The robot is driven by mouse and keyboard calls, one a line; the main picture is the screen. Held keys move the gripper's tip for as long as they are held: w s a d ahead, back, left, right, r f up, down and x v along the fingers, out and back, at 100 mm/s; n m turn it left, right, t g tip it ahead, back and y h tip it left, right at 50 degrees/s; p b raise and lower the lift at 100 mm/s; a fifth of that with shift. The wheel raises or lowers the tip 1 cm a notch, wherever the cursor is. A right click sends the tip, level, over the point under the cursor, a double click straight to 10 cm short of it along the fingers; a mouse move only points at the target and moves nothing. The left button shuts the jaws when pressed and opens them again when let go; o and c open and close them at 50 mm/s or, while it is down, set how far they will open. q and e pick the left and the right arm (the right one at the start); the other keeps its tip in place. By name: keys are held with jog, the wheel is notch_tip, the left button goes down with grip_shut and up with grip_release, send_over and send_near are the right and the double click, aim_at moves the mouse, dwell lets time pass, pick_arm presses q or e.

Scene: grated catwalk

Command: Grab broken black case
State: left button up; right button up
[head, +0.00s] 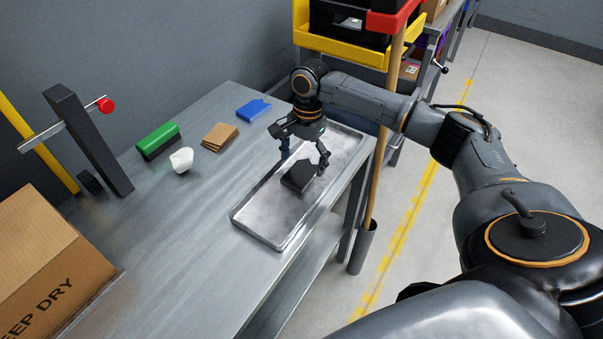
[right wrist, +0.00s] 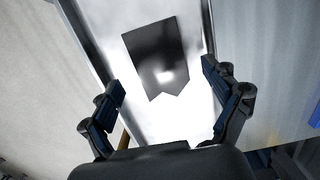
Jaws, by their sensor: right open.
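The broken black case (head: 298,177) lies in a shallow metal tray (head: 262,230) on the grey workbench. In the right wrist view the case (right wrist: 157,58) is a dark shape with one jagged, notched end toward the gripper. My right gripper (head: 306,163) is over the tray, just above and behind the case in the head view. Its fingers are spread apart and empty, and in the right wrist view the gripper (right wrist: 168,98) has a finger on either side of the case's line. I cannot tell the exact height gap. My left gripper is not in view.
On the bench (head: 190,235) are a green-and-black block (head: 158,141), a crumpled white piece (head: 181,160), brown cardboard pieces (head: 220,137) and a blue piece (head: 254,110). A cardboard box (head: 50,260) and a dark post (head: 88,140) stand at left. A wooden pole (head: 381,140) rises beside the bench.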

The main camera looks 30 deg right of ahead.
notch_tip(320, 180, down, 2)
jog(key=shift+a+f, duration=0.1)
jog(key=shift+a, duration=0.05)
jog(key=c, duration=1.1)
jog(key=shift+c, duration=0.2)
